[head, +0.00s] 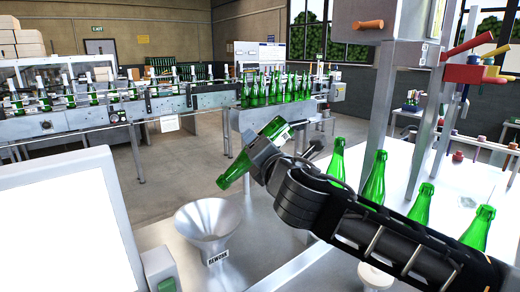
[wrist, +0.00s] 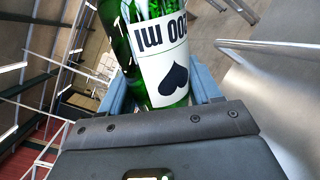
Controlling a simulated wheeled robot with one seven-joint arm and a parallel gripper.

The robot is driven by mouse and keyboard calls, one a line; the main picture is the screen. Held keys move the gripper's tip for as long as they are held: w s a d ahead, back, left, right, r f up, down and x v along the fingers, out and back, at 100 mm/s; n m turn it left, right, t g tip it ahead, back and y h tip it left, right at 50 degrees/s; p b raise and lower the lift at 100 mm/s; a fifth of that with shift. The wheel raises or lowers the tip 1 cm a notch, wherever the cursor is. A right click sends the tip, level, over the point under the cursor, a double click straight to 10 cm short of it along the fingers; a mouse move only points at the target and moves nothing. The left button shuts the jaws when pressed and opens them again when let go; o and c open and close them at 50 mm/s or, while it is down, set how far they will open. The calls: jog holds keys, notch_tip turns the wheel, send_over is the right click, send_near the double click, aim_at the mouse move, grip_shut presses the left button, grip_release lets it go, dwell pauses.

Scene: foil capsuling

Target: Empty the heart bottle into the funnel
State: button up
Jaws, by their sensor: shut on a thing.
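My gripper (head: 266,150) is shut on the heart bottle (head: 236,170), a green glass bottle. The bottle is tilted, with its neck down to the left and its base up to the right. The wrist view shows its white label with a black heart (wrist: 174,78) between my fingers. The funnel (head: 207,218), a wide pale cone marked "REWORK", stands on the metal table below. In the head view the bottle's mouth is above the funnel's rim and apart from it. I cannot see any liquid coming out.
Several green bottles (head: 373,180) stand on the table to the right, near my arm. A white panel (head: 65,235) fills the lower left. A conveyor (head: 185,100) with more green bottles runs behind. A grey column with coloured levers (head: 475,73) rises at the right.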

jog(key=shift+r+p, duration=2.15)
jog(key=shift+r, duration=1.85)
